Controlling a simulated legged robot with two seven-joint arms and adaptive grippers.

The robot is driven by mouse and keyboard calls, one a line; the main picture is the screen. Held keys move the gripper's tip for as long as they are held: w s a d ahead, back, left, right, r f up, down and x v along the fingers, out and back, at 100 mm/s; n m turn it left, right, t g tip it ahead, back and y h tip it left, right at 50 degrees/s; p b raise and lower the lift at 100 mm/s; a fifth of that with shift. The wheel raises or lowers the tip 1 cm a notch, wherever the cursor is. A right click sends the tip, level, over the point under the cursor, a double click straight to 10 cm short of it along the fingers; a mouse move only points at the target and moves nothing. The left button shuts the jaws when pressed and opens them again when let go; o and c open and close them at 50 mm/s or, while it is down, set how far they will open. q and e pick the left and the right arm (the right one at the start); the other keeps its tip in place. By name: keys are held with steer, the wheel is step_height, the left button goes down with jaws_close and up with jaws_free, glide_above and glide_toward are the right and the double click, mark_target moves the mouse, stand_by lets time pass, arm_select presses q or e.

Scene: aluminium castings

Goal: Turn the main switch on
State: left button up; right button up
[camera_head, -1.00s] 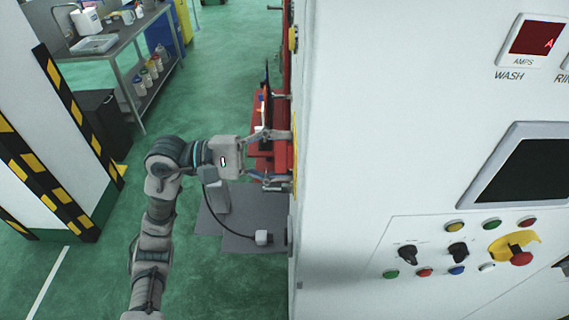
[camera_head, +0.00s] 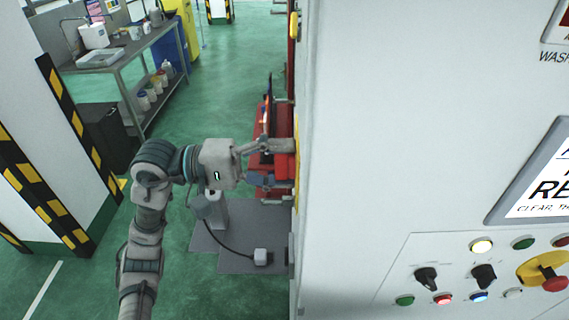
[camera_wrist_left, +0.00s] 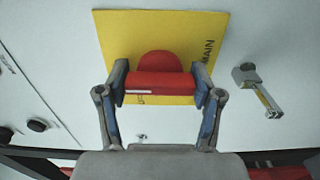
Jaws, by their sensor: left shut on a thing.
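The main switch (camera_wrist_left: 158,64) is a red rotary handle on a yellow plate (camera_wrist_left: 122,36) marked "MAIN", on the side face of the white cabinet. In the left wrist view its grip bar lies level between the fingers, and the plate's lettering runs up the picture. My left gripper (camera_wrist_left: 160,85) is shut on this bar, one finger at each end. In the head view the left gripper (camera_head: 282,163) reaches the cabinet's left side, where the switch is mostly hidden. My right gripper is in neither view.
The front panel carries black selector knobs (camera_head: 427,279), several buttons and lamps, and a red stop button (camera_head: 554,284) on yellow. A metal latch (camera_wrist_left: 258,90) sits beside the plate. Red equipment stands behind the gripper. A striped pillar (camera_head: 75,150) and bench (camera_head: 120,52) stand left.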

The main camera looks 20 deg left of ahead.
arm_select(q)
steer(key=shift+f, duration=0.25)
steer(key=o, duration=1.2)
steer(key=shift+c, duration=0.2)
steer(key=shift+a, duration=0.25)
steer(key=shift+a+r, duration=0.1)
steer(key=shift+a, duration=0.1)
steer(key=v, duration=1.2)
steer(key=shift+w+d, duration=0.1)
steer(key=shift+d, duration=0.1)
steer(key=shift+a, duration=0.1)
